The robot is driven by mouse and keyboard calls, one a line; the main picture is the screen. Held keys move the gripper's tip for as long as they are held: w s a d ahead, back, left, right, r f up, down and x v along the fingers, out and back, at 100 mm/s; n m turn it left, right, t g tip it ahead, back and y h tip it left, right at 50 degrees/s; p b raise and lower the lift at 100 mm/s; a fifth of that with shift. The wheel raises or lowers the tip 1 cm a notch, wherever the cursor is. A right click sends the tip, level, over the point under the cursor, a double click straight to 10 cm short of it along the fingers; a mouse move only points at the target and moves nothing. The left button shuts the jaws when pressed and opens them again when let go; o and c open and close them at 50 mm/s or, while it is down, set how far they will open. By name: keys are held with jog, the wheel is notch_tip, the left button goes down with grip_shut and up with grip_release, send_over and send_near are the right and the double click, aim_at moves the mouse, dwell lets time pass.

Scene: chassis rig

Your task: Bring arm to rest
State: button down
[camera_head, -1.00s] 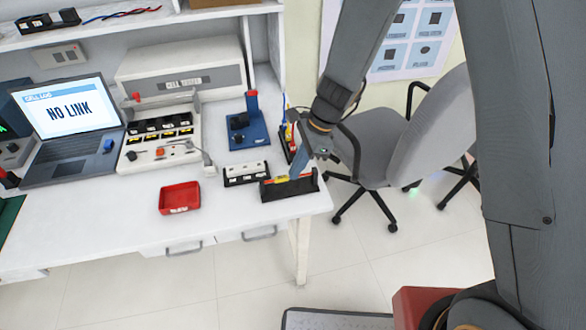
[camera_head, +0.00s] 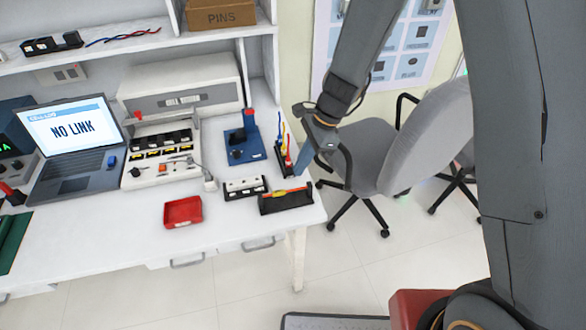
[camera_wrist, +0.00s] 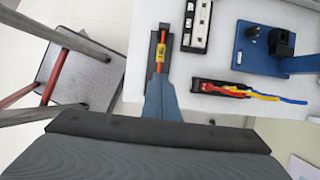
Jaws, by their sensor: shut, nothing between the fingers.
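My gripper (camera_head: 304,160) is at the right end of the white bench, above and beside the black holders there. Its fingers are together and empty, and they also show in the wrist view (camera_wrist: 161,95). Past the fingertips, a black tray (camera_head: 285,202) holds a red and yellow piece (camera_wrist: 160,54). In the wrist view the fingertips overlap the near part of this tray; I cannot tell how far above it they are.
A black holder with coloured leads (camera_head: 283,155), a black-and-white block (camera_head: 245,187), a blue fixture (camera_head: 245,145) and a red tray (camera_head: 183,212) stand on the bench (camera_head: 120,235). A grey chair (camera_head: 425,140) is close to my arm.

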jog(key=p+v, duration=0.1)
jog(key=v, duration=0.1)
jog(key=shift+d+r, duration=0.2)
jog(key=shift+d, duration=0.1)
jog(key=s+d+r+n+t+h+b, duration=0.1)
jog(key=s+d+r+n+h+b, duration=0.1)
jog(key=s+d+n, duration=0.4)
jog(key=s+d+r+n+t+h+b, duration=0.1)
jog(key=s+d+r+n+b, duration=0.3)
jog(key=d, duration=0.9)
jog(key=s+n+h, duration=0.1)
jog(key=s+n, duration=0.1)
jog(key=n, duration=0.2)
jog(key=shift+d+r+t, duration=0.25)
jog(key=shift+d+t, duration=0.15)
